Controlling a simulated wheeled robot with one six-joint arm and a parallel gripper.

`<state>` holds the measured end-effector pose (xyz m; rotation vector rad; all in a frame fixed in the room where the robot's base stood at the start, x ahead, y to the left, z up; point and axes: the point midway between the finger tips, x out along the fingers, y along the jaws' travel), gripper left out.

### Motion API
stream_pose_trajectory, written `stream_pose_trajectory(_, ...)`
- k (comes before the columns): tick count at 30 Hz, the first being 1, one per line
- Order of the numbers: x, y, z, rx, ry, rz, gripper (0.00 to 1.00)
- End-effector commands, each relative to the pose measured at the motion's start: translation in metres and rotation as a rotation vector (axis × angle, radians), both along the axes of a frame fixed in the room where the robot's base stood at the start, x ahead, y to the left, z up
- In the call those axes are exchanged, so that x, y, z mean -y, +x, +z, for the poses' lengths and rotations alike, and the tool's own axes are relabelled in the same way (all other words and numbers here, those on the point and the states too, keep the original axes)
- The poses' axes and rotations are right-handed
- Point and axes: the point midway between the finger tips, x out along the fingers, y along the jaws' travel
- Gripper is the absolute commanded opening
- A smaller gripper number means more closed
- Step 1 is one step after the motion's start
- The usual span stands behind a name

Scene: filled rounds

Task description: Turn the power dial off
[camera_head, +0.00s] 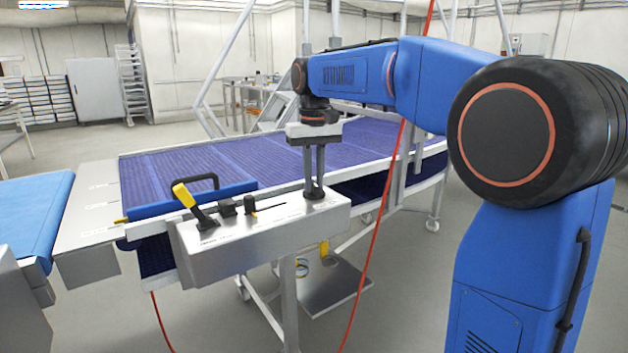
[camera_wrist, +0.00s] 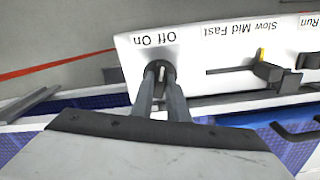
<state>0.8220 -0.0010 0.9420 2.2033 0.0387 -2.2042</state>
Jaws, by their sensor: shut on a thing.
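The power dial (camera_wrist: 158,67) is a dark round knob at the end of the white control panel (camera_head: 260,235), below the printed labels "Off" and "On" in the wrist view. My gripper (camera_wrist: 161,88) is shut on the dial, with one finger on each side of it. In the head view my gripper (camera_head: 314,188) points straight down onto the right end of the panel. A pale mark shows between the fingers, but the fingers cover much of the dial, so I cannot tell which label it points to.
A black slider (camera_wrist: 270,71) sits in a slot by the labels "Slow Mid Fast". A yellow-handled lever (camera_head: 184,195) stands at the panel's left end. A purple conveyor belt (camera_head: 220,155) with a black-handled blue bar (camera_head: 165,207) lies behind. A red cable (camera_head: 380,220) hangs to the right.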

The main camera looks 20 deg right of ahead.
Motion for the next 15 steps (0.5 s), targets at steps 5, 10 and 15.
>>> stream_pose_trajectory(5, 0.0, 0.0002, 0.0005, 0.001, 0.0, -0.118, 0.0)
stream_pose_trajectory(10, -0.0001, 0.0003, 0.0005, 0.002, 0.0, -0.197, 0.0)
stream_pose_trajectory(15, -0.0002, 0.0003, 0.0005, 0.002, 0.0, -0.241, 0.0)
